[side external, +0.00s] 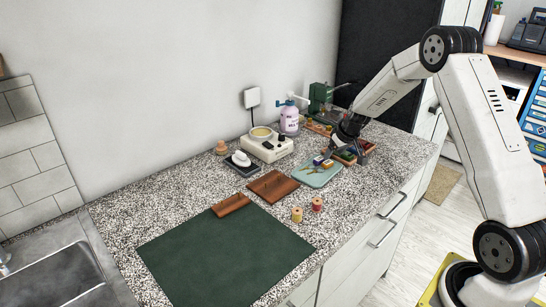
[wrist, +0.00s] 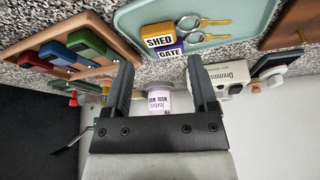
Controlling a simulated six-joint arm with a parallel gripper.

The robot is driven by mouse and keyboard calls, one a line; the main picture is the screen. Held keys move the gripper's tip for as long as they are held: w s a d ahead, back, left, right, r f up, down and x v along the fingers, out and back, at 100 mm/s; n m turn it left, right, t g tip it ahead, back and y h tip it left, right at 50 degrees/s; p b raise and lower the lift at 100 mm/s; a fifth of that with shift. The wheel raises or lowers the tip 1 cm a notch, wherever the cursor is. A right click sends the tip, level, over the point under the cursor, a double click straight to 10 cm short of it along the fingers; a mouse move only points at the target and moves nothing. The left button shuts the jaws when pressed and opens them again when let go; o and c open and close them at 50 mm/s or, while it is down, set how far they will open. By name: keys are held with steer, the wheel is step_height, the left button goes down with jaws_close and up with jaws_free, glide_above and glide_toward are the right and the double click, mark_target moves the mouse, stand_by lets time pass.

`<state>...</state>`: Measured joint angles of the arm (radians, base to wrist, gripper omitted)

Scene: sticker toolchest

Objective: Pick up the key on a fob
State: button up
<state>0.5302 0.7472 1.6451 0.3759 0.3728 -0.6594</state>
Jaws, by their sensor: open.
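Two keys on fobs lie on a pale teal tray (wrist: 250,25), which also shows in the side view (side external: 309,181). One fob is yellow with a SHED label (wrist: 157,37); its brass key (wrist: 215,21) has a round silver ring. Beside it is a purple fob with a GATE label (wrist: 172,52) and a similar key (wrist: 210,37). In the side view the fobs are small near the tray's back edge. My gripper (wrist: 161,75) is open and empty. Its fingers point towards the fobs, which appear between and beyond the fingertips. I see no contact.
A wooden rack (wrist: 62,30) with blue, green and red blocks stands close beside my gripper. A white device (side external: 267,147), a lilac bottle (side external: 289,119) and a brown leather piece (side external: 272,187) are nearby.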

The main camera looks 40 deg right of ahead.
mark_target(328, 162)
steer(key=shift+f, duration=0.1)
steer(key=shift+x, duration=2.55)
steer(key=c, duration=0.9)
